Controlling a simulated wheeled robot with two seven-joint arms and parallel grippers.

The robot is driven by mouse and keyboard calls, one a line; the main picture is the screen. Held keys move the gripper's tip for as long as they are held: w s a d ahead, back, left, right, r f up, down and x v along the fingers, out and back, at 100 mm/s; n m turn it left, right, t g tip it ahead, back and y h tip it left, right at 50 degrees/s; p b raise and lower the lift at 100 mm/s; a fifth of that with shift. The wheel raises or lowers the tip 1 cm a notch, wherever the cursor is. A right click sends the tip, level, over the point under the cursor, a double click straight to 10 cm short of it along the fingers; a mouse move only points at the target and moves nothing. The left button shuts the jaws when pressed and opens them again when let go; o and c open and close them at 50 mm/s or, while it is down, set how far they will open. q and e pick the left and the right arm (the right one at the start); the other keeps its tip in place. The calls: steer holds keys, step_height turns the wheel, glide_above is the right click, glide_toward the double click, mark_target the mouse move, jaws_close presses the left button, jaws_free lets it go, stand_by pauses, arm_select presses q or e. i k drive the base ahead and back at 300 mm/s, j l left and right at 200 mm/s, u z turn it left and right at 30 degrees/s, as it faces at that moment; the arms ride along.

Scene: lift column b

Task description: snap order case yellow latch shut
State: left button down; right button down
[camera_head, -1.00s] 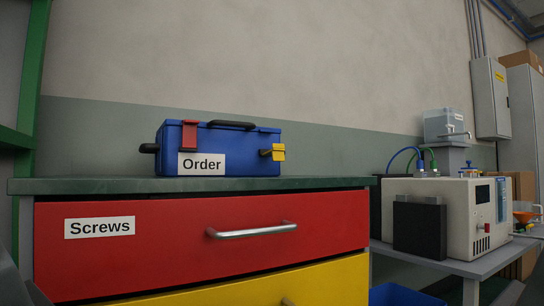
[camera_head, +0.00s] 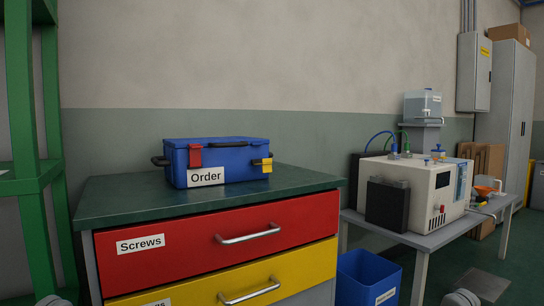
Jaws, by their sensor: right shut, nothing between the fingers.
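The blue order case (camera_head: 225,160), labelled "Order", stands upright on the dark green top of the drawer cabinet, with its lid down. Its yellow latch (camera_head: 267,166) is at the right end of the front and seems to stand out from the face; its exact angle is too small to tell. The red latch (camera_head: 195,156), at the left of the front, lies flat against the case. My right gripper (camera_head: 462,298) shows only as a sliver at the bottom edge, shut and empty, well away from the case.
The cabinet top (camera_head: 120,200) is clear around the case. The red "Screws" drawer (camera_head: 190,240) and yellow drawer (camera_head: 300,270) are closed. A blue bin (camera_head: 365,275) stands right of the cabinet. A grey table (camera_head: 425,237) holds a beige machine (camera_head: 430,190). A green rack (camera_head: 20,100) stands left.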

mark_target(266, 163)
steer(key=i+l+z, duration=0.65)
steer(key=i, duration=0.15)
